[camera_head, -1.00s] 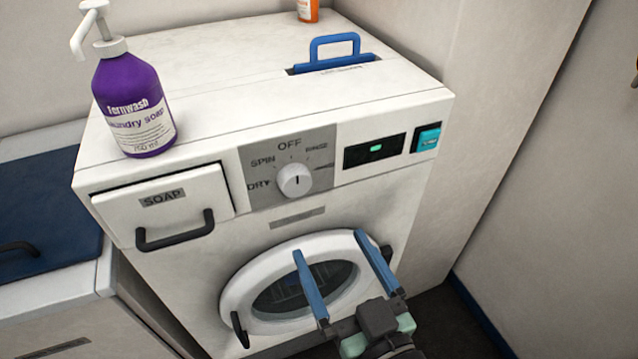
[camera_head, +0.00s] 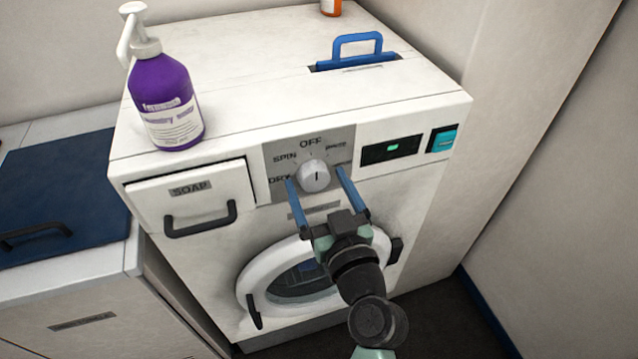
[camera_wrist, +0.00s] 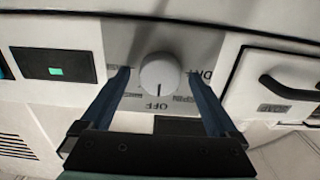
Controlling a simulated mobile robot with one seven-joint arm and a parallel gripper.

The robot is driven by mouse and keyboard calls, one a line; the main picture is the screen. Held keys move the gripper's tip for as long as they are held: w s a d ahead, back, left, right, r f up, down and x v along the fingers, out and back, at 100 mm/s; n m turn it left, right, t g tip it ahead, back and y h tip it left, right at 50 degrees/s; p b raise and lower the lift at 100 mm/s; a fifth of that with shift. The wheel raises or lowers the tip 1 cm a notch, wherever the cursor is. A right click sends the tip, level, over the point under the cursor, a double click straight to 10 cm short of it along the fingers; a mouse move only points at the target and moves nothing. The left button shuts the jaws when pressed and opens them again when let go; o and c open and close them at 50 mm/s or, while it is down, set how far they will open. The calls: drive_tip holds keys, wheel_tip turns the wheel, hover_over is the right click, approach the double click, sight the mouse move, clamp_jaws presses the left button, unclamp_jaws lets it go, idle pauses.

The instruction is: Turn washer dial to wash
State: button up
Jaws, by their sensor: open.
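The washer dial (camera_head: 314,178) is a round white knob on a grey panel (camera_head: 342,146) on the washer's front. Its dark mark points up to OFF. The labels SPIN and DRY show on the left of the dial; those on the right are too small or covered to read. My gripper (camera_head: 316,176) is open, with one blue finger on each side of the dial's lower part. In the wrist view, upside down, the dial (camera_wrist: 160,74) sits between the open fingertips (camera_wrist: 157,73) with gaps beside it. I cannot tell how far the tips are from the panel.
The soap drawer (camera_head: 192,195) is left of the dial, the green-lit display (camera_head: 391,148) right. A purple soap bottle (camera_head: 168,108) and blue handle (camera_head: 357,45) are on top. The round door (camera_head: 262,270) is shut below. A wall stands close on the right.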

drive_tip(key=c, duration=1.4)
drive_tip(key=shift+m, duration=0.3)
drive_tip(key=m, duration=0.3)
drive_tip(key=shift+m+b, duration=0.3)
drive_tip(key=shift+m, duration=0.1)
drive_tip(key=m, duration=0.4)
drive_tip(key=m+p, duration=0.2)
drive_tip(key=m, duration=0.3)
drive_tip(key=shift+m, duration=0.4)
drive_tip(key=shift+m+p, duration=0.55)
drive_tip(key=shift+m, duration=1.35)
